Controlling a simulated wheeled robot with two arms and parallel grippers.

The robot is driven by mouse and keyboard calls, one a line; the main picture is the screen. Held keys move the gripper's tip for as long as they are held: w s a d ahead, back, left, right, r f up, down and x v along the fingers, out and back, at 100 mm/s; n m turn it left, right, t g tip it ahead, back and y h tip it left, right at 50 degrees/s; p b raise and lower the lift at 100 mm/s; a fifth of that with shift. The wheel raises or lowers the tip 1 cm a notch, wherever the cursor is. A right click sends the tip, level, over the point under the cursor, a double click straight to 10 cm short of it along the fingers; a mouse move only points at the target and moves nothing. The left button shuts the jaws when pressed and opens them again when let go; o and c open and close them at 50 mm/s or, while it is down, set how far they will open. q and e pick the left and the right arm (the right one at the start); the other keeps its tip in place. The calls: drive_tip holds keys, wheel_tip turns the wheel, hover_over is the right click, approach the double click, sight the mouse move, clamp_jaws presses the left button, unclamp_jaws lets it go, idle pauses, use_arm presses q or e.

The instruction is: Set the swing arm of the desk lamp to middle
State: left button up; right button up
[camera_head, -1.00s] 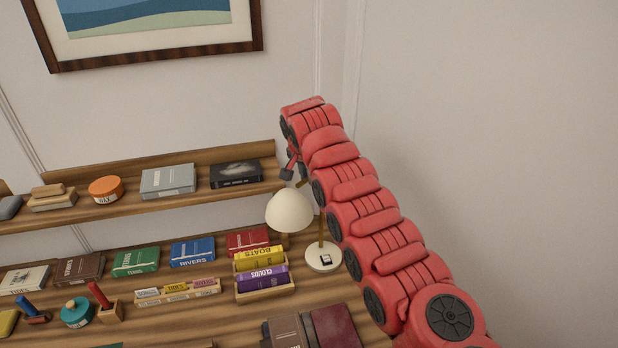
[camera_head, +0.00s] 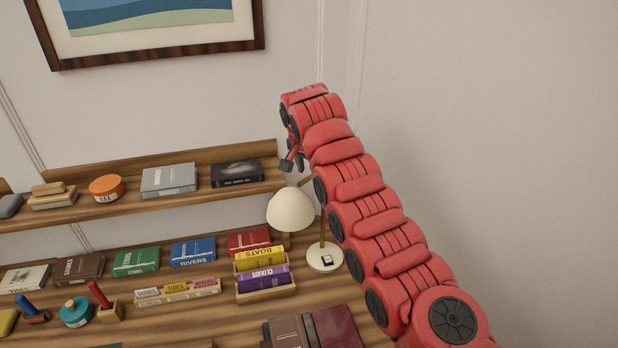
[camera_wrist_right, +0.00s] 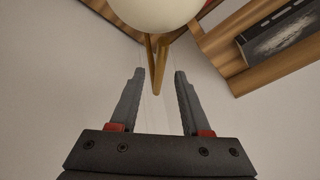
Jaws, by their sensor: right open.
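The desk lamp has a cream dome shade (camera_head: 290,209), a wooden post (camera_head: 322,225) and a round cream base (camera_head: 324,257) on the desk. Its wooden swing arm (camera_head: 305,184) shows only in part behind the shade. In the right wrist view the shade (camera_wrist_right: 155,10) is at the top, with the wooden arm (camera_wrist_right: 157,62) below it. My right gripper (camera_head: 292,162) is above and just behind the shade. In the wrist view the gripper (camera_wrist_right: 158,72) is open, with the end of the wooden arm between or just beyond its fingertips. I cannot tell whether they touch. My left gripper is not in view.
A shelf (camera_head: 130,205) holds a black box (camera_head: 236,173), a grey book (camera_head: 168,180) and an orange tin (camera_head: 106,188). On the desk, a wooden holder with books (camera_head: 265,290) stands left of the lamp base. Dark red books (camera_head: 338,328) lie in front. The wall is close behind.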

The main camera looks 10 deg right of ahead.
drive_tip(key=p+v, duration=0.3)
drive_tip(key=v, duration=1.1)
drive_tip(key=shift+r, duration=0.3)
drive_tip(key=shift+s+a, duration=0.1)
